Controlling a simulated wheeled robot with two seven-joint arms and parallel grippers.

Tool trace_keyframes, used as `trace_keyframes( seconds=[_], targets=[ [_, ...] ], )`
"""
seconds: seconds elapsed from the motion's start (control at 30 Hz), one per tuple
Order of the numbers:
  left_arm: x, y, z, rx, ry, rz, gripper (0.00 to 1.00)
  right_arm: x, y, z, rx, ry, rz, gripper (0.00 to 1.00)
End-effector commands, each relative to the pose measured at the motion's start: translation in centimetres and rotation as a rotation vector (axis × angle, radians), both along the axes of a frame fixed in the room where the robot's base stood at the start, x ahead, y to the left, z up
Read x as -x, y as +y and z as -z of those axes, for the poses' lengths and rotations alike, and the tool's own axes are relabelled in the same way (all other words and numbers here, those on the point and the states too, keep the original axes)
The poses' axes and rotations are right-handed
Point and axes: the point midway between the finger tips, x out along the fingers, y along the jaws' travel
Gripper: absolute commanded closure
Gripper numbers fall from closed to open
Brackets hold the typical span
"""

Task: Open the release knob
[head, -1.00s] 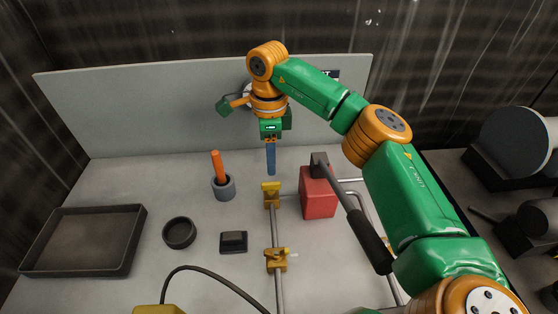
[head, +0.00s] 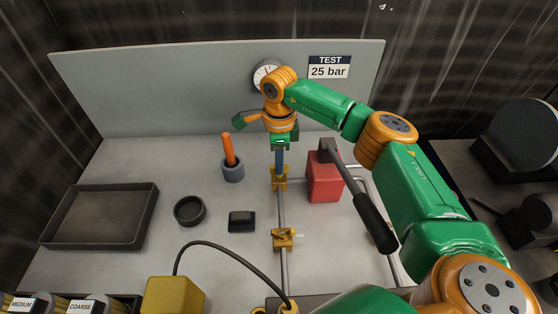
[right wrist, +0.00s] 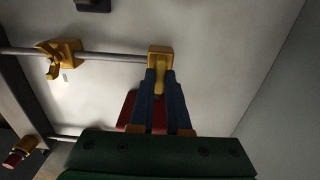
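Two yellow fittings sit on the grey pipe, a far one (head: 279,184) and a near one (head: 284,240) with a small pale stem. I cannot tell for sure which bears the release knob. My right gripper (head: 280,168) points down at the far fitting. In the right wrist view, the two blue fingers (right wrist: 162,82) reach the far fitting (right wrist: 159,54), and its yellow handle (right wrist: 160,78) lies between the fingertips. Whether they press on it is unclear. The near fitting also shows in the right wrist view (right wrist: 58,58). My left gripper is out of view.
A red block (head: 323,180) and a lever with a black grip (head: 375,220) stand right of the pipe. An orange-handled tool (head: 229,150) stands in a grey cup (head: 233,172). A round dish (head: 190,211), a black block (head: 242,221) and a tray (head: 66,244) are left. A gauge (head: 264,74) is on the back panel.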

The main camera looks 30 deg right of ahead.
Motion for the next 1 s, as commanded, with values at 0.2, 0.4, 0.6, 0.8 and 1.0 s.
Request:
trace_keyframes(
  seconds=[0.2, 0.4, 0.6, 0.8, 1.0],
  targets=[
    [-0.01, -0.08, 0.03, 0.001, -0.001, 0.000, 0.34, 0.02, 0.01, 0.05, 0.000, 0.001, -0.011, 1.00],
    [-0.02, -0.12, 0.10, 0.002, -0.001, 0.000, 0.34, 0.00, 0.01, 0.06, 0.000, 0.001, -0.081, 1.00],
    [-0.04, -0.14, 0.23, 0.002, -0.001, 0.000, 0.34, -0.03, 0.00, 0.04, 0.001, 0.000, -0.229, 1.00],
    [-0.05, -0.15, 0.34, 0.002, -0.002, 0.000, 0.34, -0.03, 0.00, 0.03, 0.000, 0.000, -0.419, 1.00],
    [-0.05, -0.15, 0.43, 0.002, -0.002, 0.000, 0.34, -0.01, 0.00, 0.04, -0.001, 0.001, -0.609, 1.00]
  ],
)
